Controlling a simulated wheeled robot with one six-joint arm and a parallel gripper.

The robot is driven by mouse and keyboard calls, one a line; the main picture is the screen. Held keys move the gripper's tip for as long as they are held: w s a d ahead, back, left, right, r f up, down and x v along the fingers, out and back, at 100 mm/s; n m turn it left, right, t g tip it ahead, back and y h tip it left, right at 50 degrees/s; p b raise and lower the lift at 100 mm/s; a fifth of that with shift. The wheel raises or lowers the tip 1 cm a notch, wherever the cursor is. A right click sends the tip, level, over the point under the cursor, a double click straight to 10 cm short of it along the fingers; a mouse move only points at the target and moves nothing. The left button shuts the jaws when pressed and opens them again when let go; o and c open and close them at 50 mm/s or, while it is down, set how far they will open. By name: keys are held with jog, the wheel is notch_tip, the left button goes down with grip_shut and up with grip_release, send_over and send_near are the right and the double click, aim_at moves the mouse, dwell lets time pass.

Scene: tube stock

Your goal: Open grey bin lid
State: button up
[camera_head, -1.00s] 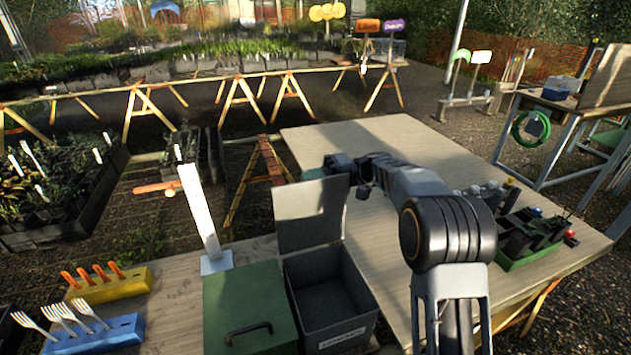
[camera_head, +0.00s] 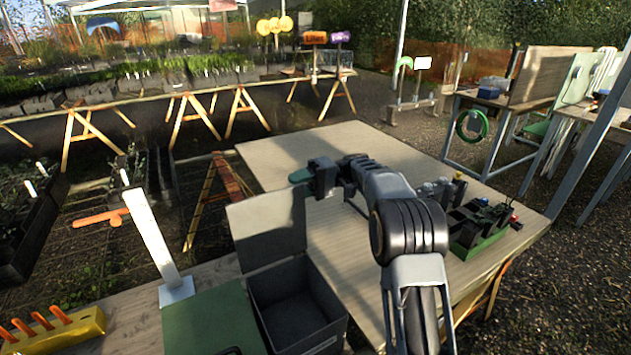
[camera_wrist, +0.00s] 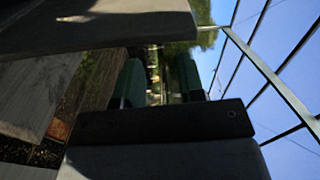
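The grey bin (camera_head: 327,309) stands on the wooden bench at the bottom middle of the head view, with its dark inside showing and empty. Its grey lid (camera_head: 262,232) stands raised, roughly upright, at the bin's back edge. My gripper (camera_head: 301,176) is just beyond the lid's top right corner and appears apart from it. In the wrist view its two green fingers (camera_wrist: 158,84) stand apart with background showing between them and nothing held. A grey-brown slab crosses the top left of that view; I cannot tell whether it is the lid.
A green-lidded bin (camera_head: 212,322) stands left of the grey bin, beside a white upright post (camera_head: 150,235). A yellow block with orange-handled tools (camera_head: 75,330) is further left. A dark green caddy (camera_head: 478,232) is on the pale table (camera_head: 350,143), whose far part is clear.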

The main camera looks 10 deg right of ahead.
jog(key=p+v, duration=0.5)
jog(key=p, duration=0.9)
jog(key=shift+w+d+r+p, duration=0.15)
jog(key=shift+d+r+p, duration=0.05)
jog(key=shift+d+p, duration=0.15)
jog(key=shift+f+p, duration=0.25)
jog(key=shift+p, duration=0.05)
